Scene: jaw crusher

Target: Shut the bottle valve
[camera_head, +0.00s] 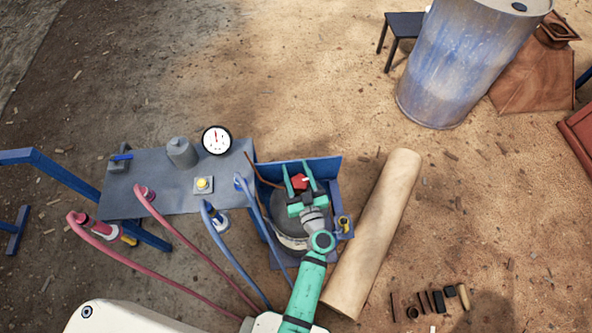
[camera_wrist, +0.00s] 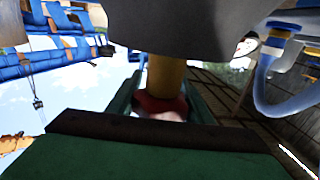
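The bottle valve has a small red knob (camera_head: 299,181) above a dark grey bottle (camera_head: 291,226) in a blue holder. My green gripper (camera_head: 297,174) reaches over it from the front, with one finger on each side of the knob. In the wrist view the red knob (camera_wrist: 158,104) sits between the fingers on a yellow stem, beside a large grey body (camera_wrist: 190,25). The fingers look spread around the knob. Whether either finger touches it is hard to tell. My gripper hides part of the bottle top.
A blue-grey table (camera_head: 180,200) with a dial gauge (camera_head: 216,140) stands at the left. Red (camera_head: 190,250) and blue (camera_head: 225,250) hoses run close to my arm. A tan roll (camera_head: 375,235) lies close to the right of the holder. Open dirt ground is behind.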

